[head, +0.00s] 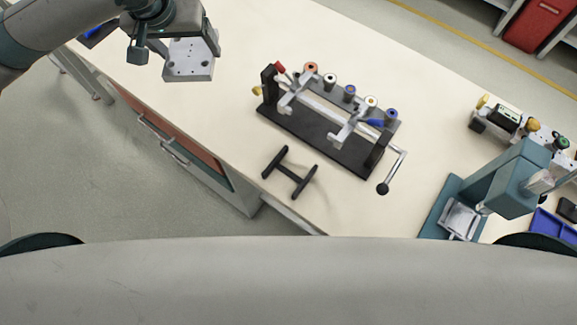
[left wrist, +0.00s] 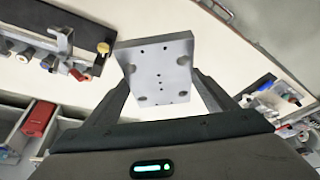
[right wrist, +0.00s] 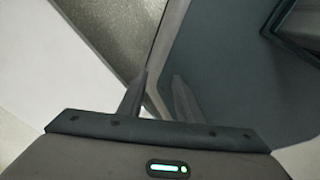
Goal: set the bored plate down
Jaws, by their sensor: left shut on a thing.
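The bored plate (head: 189,66) is a light grey metal plate with several small holes. It is in my left gripper (head: 183,38), at the upper left of the head view, above the bench's left part. In the left wrist view the plate (left wrist: 158,75) sits between the two fingers of the left gripper (left wrist: 163,92), tilted in that picture, its holed face showing. Its height over the bench is hard to tell. My right gripper (right wrist: 160,76) shows only in the right wrist view, with a narrow gap between its fingers and nothing visible held.
A black fixture (head: 325,130) with a clamp bar and several coloured spools stands mid-bench. A black H-shaped stand (head: 290,173) lies before it. A teal press (head: 515,182) stands at the right. The cream benchtop (head: 235,110) is clear left of the fixture.

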